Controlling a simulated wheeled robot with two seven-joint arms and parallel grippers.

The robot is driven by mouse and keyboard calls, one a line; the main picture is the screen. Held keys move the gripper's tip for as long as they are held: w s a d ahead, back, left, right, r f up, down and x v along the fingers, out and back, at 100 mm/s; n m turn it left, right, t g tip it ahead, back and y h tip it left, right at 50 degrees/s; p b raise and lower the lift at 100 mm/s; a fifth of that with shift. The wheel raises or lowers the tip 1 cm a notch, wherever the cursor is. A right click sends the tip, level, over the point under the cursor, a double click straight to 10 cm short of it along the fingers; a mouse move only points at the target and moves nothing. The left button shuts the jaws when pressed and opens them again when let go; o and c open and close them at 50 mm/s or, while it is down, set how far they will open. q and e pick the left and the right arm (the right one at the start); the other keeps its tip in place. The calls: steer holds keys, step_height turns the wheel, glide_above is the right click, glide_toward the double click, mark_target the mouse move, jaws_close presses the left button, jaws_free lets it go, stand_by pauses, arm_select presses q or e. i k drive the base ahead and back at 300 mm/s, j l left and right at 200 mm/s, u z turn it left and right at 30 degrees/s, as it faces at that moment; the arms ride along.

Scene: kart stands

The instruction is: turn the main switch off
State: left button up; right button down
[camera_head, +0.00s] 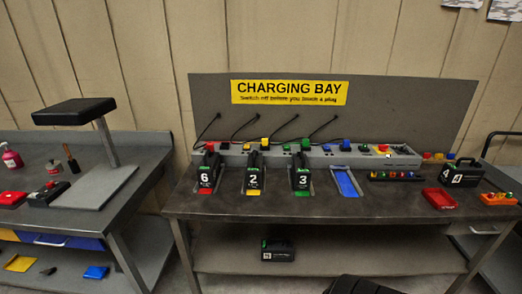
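The charging console (235,160) is a long grey box along the back of the middle bench. A yellow sign (290,92) above reads CHARGING BAY, with a line about switching off before touching a plug. Neither of my grippers is in view.
Battery packs 6 (207,172), 2 (254,175) and 3 (301,174) stand in bays. A blue bay (346,183) is empty. Pack 4 (461,173) and a red box (440,199) lie to the right. The bench's front strip (320,208) is clear.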

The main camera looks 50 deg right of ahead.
mark_target(382, 148)
steer(key=z, duration=2.05)
steer(key=l+u, duration=0.7)
steer(key=k+l+u, duration=0.1)
steer(key=u, duration=0.25)
steer(key=l, duration=0.1)
